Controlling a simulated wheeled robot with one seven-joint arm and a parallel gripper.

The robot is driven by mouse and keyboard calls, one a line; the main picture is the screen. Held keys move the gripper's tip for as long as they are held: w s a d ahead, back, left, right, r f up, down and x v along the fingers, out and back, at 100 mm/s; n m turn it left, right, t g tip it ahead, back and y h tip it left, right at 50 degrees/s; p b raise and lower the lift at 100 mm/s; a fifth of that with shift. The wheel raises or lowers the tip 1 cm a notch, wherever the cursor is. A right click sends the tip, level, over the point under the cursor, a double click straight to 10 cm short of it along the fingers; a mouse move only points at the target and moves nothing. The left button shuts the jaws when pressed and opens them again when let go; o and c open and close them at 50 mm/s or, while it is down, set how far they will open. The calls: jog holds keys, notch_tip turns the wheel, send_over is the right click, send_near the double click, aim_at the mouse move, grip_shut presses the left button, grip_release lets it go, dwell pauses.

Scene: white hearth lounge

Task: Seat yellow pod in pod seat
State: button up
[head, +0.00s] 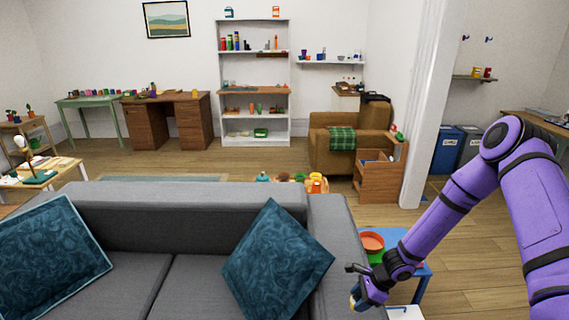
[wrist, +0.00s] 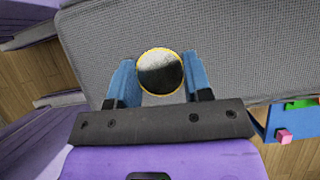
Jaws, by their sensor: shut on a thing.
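My gripper (head: 362,290) hangs over the right arm of the grey sofa in the head view. In the wrist view, its two blue fingers (wrist: 160,80) are shut on a round pod with a thin yellow rim and a dark and pale grey end face (wrist: 160,71). In the head view only a small yellowish part of the pod (head: 355,299) shows beside the fingers. The pod is held above the sofa's grey fabric. I cannot make out the pod seat in either view.
The grey sofa (head: 160,220) with two teal cushions fills the front. A blue table (head: 421,271) stands right of it, partly behind my arm, with an orange bowl (head: 372,241) and a green item (head: 376,257). A pink block (wrist: 285,137) shows at the table's edge in the wrist view.

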jog(key=shift+w+a+r+n+g, duration=0.25)
jog(key=shift+w+n+g, duration=0.15)
jog(key=shift+w+n, duration=0.25)
jog(key=w+d+r+n+g+h, duration=0.2)
jog(key=d+r+n+h, duration=0.1)
jog(key=r+n, duration=0.4)
jog(key=w+d+r+n+g+h, duration=0.2)
jog(key=d+r+n+g+h, duration=0.1)
jog(key=r+n, duration=0.5)
jog(key=shift+d+r+n+g, duration=0.3)
jog(key=shift+d+n, duration=0.5)
jog(key=shift+n, duration=0.35)
jog(key=shift+s, duration=0.1)
